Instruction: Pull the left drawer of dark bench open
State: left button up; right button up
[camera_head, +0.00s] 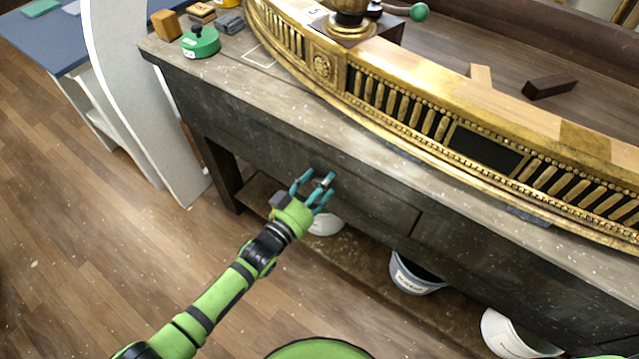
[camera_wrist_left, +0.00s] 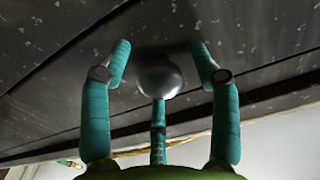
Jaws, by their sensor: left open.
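The dark bench (camera_head: 238,113) has a drawer front along its apron, and its left drawer (camera_head: 375,206) appears closed, flush with the bench front. A round metal knob on the drawer (camera_wrist_left: 160,78) shows in the left wrist view, between the fingers of my left gripper. My left gripper (camera_head: 316,184) has teal fingers and is at the drawer front. Its fingers stand apart on either side of the knob (camera_head: 322,182), with gaps visible in the left wrist view (camera_wrist_left: 160,65). My right gripper is not in view.
A curved gilt console piece (camera_head: 400,103) lies along the bench top. A green weight (camera_head: 200,43) and small blocks sit at the far left corner. White buckets (camera_head: 415,275) stand on the lower shelf. A white curved panel (camera_head: 140,90) stands to the left. The wooden floor in front is clear.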

pick_arm(q)
grip_shut()
jog(key=shift+s+a, duration=0.1)
jog(key=p+v, duration=0.7)
jog(key=v, duration=2)
jog(key=shift+s+a, duration=0.25)
jog(key=shift+s, duration=0.1)
